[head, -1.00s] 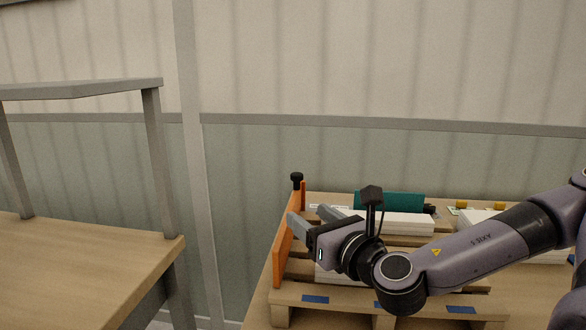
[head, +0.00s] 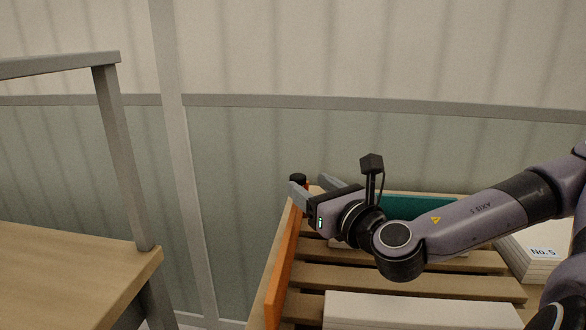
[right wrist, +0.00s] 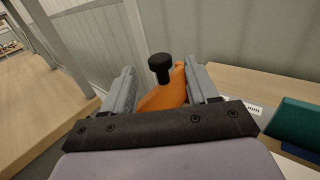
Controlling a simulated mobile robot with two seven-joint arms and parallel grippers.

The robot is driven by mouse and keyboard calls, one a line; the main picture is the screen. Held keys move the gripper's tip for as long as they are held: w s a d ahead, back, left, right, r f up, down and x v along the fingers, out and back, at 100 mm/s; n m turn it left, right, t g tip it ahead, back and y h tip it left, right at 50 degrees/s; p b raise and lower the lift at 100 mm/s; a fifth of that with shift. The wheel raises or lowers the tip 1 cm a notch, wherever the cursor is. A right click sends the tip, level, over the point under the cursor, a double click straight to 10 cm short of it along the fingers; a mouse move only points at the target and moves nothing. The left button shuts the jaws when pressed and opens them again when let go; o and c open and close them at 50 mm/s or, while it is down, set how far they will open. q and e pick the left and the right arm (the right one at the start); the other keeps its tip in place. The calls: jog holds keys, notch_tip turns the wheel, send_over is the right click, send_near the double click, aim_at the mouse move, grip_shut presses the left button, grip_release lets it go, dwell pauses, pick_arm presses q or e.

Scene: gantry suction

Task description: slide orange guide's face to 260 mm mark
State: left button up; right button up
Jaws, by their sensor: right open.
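The orange guide (head: 284,262) is a long upright board along the left edge of the slatted pallet. A black knob (head: 298,179) stands at its far end. My right gripper (head: 315,186) is open near that far end. In the right wrist view, the orange guide (right wrist: 166,92) and the black knob (right wrist: 160,67) show between the two open grey fingers (right wrist: 158,88); I cannot tell whether either finger touches. A white scale label (right wrist: 245,106) ending in "mm" lies to the right; its marks are too small to read. My left gripper is not in view.
A teal block (head: 420,206) stands at the back of the pallet (head: 400,278). White stacks (head: 415,312) lie at the front, and one marked No. 5 (head: 540,255) at the right. A wooden table (head: 75,275) with a grey frame stands at the left.

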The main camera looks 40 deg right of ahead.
aim_at(293, 174)
jog(key=shift+w+d+f+b, duration=0.1)
jog(key=shift+w+f+b, duration=0.3)
jog(key=shift+b, duration=0.65)
jog(key=shift+w+d+r+b, duration=0.15)
jog(key=shift+w+b, duration=0.45)
jog(key=shift+b, duration=0.35)
jog(key=shift+w+r, duration=0.25)
jog(key=shift+r, duration=0.05)
jog(key=shift+w+d+r+p, duration=0.1)
jog(key=shift+w+p, duration=0.3)
jog(key=shift+w, duration=0.15)
jog(key=shift+p+x, duration=0.3)
jog(key=shift+x, duration=0.55)
jog(key=shift+w+d, duration=0.15)
jog(key=shift+w, duration=0.3)
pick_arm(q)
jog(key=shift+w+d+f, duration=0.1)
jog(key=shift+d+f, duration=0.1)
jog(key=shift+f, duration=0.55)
pick_arm(e)
jog(key=shift+w, duration=0.3)
